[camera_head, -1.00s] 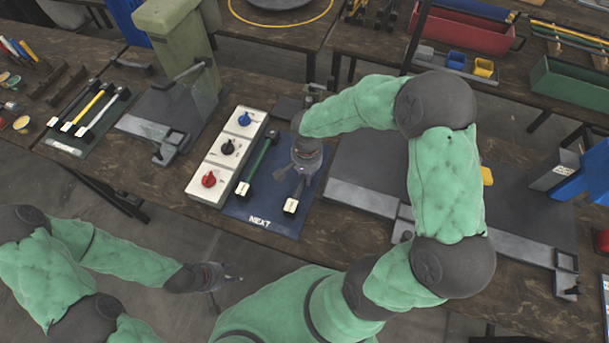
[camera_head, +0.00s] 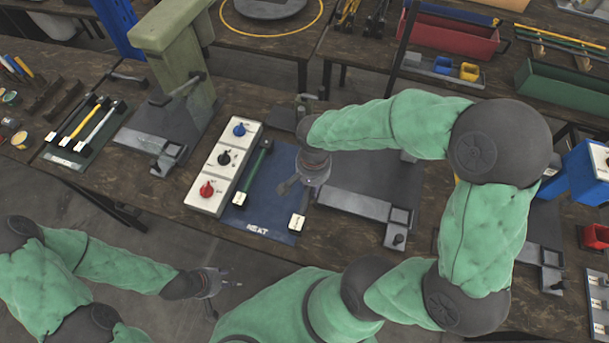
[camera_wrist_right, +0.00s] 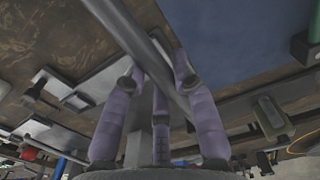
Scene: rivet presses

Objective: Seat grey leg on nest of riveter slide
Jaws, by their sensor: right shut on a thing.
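My right gripper (camera_head: 291,186) is shut on the grey leg (camera_head: 297,222), over the right side of the blue mat; the leg's white-ended tip shows, and the gripper hides much of the rest. In the right wrist view the leg (camera_wrist_right: 135,35) runs slantwise between the fingers (camera_wrist_right: 158,80). Right of the mat is a riveter slide (camera_head: 352,203) with a square, frame-like nest (camera_head: 397,220) at its right end. The nest looks empty, and the leg is apart from it. My left gripper (camera_head: 225,284) is open and empty, in front of the table.
A green leg (camera_head: 252,174) lies on the blue mat (camera_head: 268,212), beside a white panel with three knobs (camera_head: 222,160). A green press (camera_head: 178,60) with another slide (camera_head: 150,140) stands left. A rack of coloured legs (camera_head: 84,130) is further left. Another slide end (camera_head: 550,262) is at right.

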